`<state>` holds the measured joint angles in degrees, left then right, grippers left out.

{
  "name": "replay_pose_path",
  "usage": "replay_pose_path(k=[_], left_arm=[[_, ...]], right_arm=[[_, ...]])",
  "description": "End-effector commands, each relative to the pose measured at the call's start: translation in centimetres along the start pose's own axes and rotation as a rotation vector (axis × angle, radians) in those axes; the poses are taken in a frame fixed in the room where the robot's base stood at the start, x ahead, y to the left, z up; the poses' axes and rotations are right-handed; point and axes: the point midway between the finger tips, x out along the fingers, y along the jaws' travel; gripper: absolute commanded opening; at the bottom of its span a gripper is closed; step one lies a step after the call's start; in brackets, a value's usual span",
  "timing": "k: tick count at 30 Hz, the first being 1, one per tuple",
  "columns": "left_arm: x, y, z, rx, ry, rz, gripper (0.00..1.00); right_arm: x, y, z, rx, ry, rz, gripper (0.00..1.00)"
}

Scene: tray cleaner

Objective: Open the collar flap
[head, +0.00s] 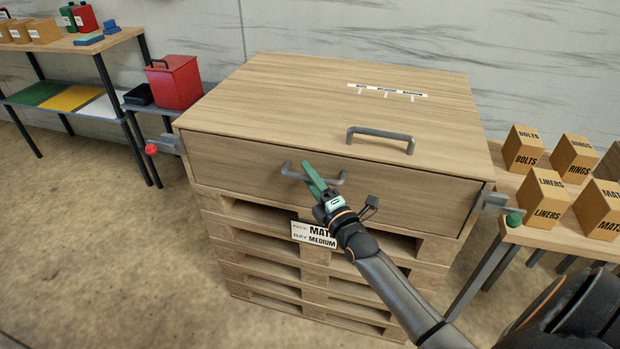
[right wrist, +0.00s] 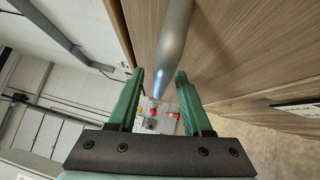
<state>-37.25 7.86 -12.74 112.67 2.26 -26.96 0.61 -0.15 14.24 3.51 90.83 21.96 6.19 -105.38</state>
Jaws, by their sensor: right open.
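The collar flap (head: 235,160) is the wooden front panel of a large wooden box on stacked pallets. It looks upright and closed. A grey bar handle (head: 288,171) crosses its front. My right gripper (head: 312,172) is open at this handle, its green fingers over the middle of the bar. In the right wrist view, the handle (right wrist: 172,45) runs between the open fingers (right wrist: 160,75); I cannot tell whether they touch it. A latch with a red knob (head: 151,149) is at the left side, and one with a green knob (head: 514,219) at the right. My left gripper is out of view.
The box lid (head: 290,95) is flat and carries another handle (head: 380,130). A label card (head: 314,234) hangs below the flap. A table with cartons (head: 545,198) stands close on the right, a red canister (head: 175,82) on the left. The floor in front is clear.

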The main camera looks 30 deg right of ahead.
Motion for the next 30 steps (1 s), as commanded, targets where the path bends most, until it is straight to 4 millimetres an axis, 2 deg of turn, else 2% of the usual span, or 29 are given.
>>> replay_pose_path(k=[5,18,30], left_arm=[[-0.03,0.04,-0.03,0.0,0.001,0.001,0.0],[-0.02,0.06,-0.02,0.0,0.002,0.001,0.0],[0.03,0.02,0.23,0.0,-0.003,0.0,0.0]], right_arm=[[-0.01,-0.01,-0.01,0.0,0.0,-0.001,0.5],[-0.04,-0.01,-0.02,0.0,0.0,0.0,0.0],[-0.05,-0.01,-0.03,0.001,0.0,0.0,0.0]])
